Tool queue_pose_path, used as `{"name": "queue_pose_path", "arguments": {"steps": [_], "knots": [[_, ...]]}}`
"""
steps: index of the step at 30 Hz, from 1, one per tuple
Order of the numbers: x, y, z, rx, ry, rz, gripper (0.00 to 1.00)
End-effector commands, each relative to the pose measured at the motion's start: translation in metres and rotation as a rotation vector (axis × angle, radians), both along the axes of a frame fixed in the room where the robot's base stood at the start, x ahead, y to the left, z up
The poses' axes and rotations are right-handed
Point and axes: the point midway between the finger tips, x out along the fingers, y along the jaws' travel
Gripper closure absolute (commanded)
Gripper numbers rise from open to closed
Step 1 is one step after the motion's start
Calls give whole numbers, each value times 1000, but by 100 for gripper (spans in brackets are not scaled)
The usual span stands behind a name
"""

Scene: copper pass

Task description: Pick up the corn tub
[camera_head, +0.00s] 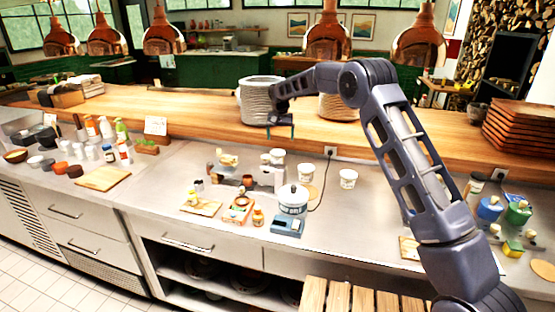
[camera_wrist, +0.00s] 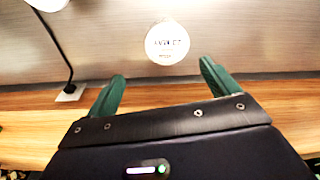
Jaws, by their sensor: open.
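A round white tub lid (camera_wrist: 167,43) with dark lettering, too blurred to read, shows in the wrist view, beyond and between my fingertips. It is clear of both fingers. In the head view, white tubs stand on the steel counter: one (camera_head: 305,172) near the middle, one (camera_head: 348,178) to its right, and a smaller white one (camera_head: 278,156) at the back. I cannot tell for sure which holds corn. My gripper (camera_head: 280,134) hangs open and empty above the back of the counter, near the wooden ledge. Its green fingers also show in the wrist view (camera_wrist: 160,88).
A wooden ledge (camera_head: 200,120) runs behind the steel counter, with plate stacks (camera_head: 258,100) on it. A wall socket (camera_head: 330,152) has a cord running onto the counter. Bottles and boards crowd the left.

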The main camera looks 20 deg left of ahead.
Motion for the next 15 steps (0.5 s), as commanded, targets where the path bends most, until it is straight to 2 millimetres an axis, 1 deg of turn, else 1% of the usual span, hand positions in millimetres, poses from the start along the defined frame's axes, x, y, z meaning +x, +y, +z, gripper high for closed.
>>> {"name": "queue_pose_path", "arguments": {"steps": [1, 4, 10, 15], "knots": [[-1, 7, -7, -3, 2, 2, 12], [-1, 14, -12, -3, 2, 3, 12], [0, 15, -28, -5, 5, 2, 12], [2, 15, -52, -6, 6, 2, 12]]}}
